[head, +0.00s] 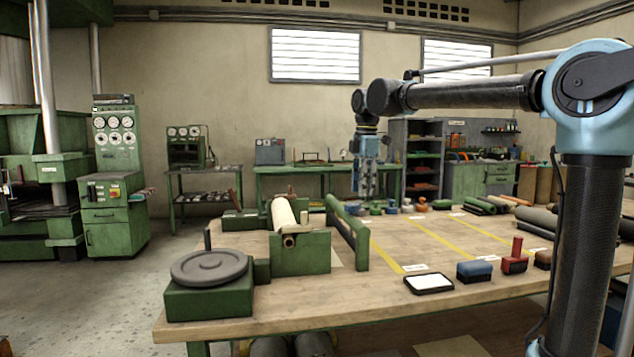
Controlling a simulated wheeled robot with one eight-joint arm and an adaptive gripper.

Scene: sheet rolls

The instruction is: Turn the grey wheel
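The grey wheel (209,266) lies flat on top of a green block (208,298) at the left front corner of the wooden table. A short dark upright handle (207,240) stands at its far rim. My gripper (369,196) hangs pointing down, above the far part of the table, well to the right of the wheel and farther back. Its fingers look narrow and apart, with nothing visible between them, but they are too small to tell how far open they are. My arm reaches in from the right side.
Beside the wheel, a green frame (300,252) carries a pale roll (284,215). A green rail (347,235) stands to its right. A white-topped pad (429,283), a blue block (474,271) and a red stamp (514,260) lie along the front right. The table's middle (400,245) is mostly clear.

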